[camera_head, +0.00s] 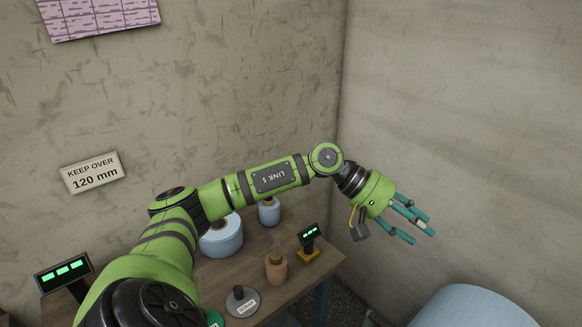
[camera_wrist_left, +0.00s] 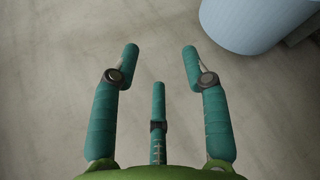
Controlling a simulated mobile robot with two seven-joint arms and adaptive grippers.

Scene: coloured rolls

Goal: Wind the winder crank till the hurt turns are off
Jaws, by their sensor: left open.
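My left gripper (camera_head: 412,222) is open and empty, stretched out to the right past the table edge, in front of the bare wall. Its teal fingers (camera_wrist_left: 160,70) are spread in the left wrist view with nothing between them. A large pale blue roll (camera_head: 470,308) stands low at the right edge of the head view; a pale blue rounded thing, likely this roll (camera_wrist_left: 255,22), shows at the upper right of the left wrist view, apart from the fingers. No crank and no hurt turns can be made out. My right gripper is not in view.
The wooden table (camera_head: 300,280) carries blue rolls (camera_head: 222,238), a brown bottle-shaped thing (camera_head: 276,268), a grey disc with a label (camera_head: 242,302) and a small green-lit display (camera_head: 309,236). Another display (camera_head: 64,272) stands at left. A wall sign (camera_head: 93,173) reads "KEEP OVER 120 mm".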

